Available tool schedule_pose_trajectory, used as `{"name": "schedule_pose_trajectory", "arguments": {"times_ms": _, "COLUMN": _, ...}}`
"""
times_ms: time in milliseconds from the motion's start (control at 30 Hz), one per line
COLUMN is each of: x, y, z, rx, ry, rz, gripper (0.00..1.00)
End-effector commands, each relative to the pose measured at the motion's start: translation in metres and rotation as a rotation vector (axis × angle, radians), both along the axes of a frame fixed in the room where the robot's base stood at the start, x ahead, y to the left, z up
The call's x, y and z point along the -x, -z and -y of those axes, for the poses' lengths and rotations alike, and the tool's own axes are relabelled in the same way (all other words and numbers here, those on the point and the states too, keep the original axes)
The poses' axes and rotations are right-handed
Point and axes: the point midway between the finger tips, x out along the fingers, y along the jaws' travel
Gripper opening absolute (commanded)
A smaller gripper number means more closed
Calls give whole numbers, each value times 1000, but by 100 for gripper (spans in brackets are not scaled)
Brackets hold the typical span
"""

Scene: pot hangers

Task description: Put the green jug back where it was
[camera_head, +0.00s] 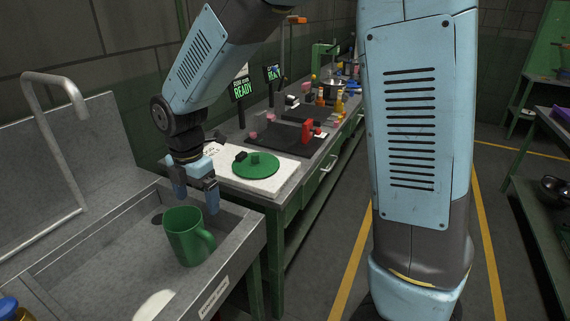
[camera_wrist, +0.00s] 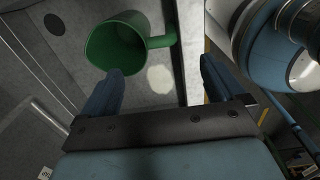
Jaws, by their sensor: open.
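The green jug (camera_head: 186,238) stands in the grey metal sink (camera_head: 120,262), its handle towards the right. My gripper (camera_head: 197,200) is above the jug, fingers pointing down, open and empty. In the wrist view the jug (camera_wrist: 113,42) shows its open mouth at the upper left, with its handle (camera_wrist: 162,41) reaching right. The open fingers of my gripper (camera_wrist: 164,88) are apart, with the jug beyond them and nothing between them.
A round green lid-like disc (camera_head: 256,166) lies on a white board (camera_head: 262,180) on the counter beside the sink. A curved tap (camera_head: 60,84) stands at the left. A pale round patch (camera_head: 153,305) is at the sink's front. Bottles and trays line the counter behind.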

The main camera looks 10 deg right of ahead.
Motion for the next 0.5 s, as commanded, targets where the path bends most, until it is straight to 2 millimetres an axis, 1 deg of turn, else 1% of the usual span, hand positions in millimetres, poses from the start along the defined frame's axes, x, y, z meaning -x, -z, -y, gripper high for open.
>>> {"name": "schedule_pose_trajectory", "arguments": {"times_ms": 67, "x": -1, "y": -3, "z": 4, "rx": -3, "ry": 24, "rz": 5, "gripper": 96}}
{"name": "schedule_pose_trajectory", "arguments": {"times_ms": 167, "x": -2, "y": -16, "z": 20, "rx": -15, "ry": 118, "rz": 22, "gripper": 96}}
{"name": "schedule_pose_trajectory", "arguments": {"times_ms": 267, "x": -4, "y": -36, "z": 46, "rx": -37, "ry": 290, "rz": 49, "gripper": 96}}
{"name": "schedule_pose_trajectory", "arguments": {"times_ms": 300, "x": -3, "y": -45, "z": 59, "rx": -48, "ry": 372, "rz": 61, "gripper": 96}}
{"name": "schedule_pose_trajectory", "arguments": {"times_ms": 367, "x": -1, "y": -59, "z": 79, "rx": -68, "ry": 502, "rz": 79, "gripper": 96}}
{"name": "schedule_pose_trajectory", "arguments": {"times_ms": 500, "x": 8, "y": -86, "z": 122, "rx": -119, "ry": 798, "rz": 116, "gripper": 96}}
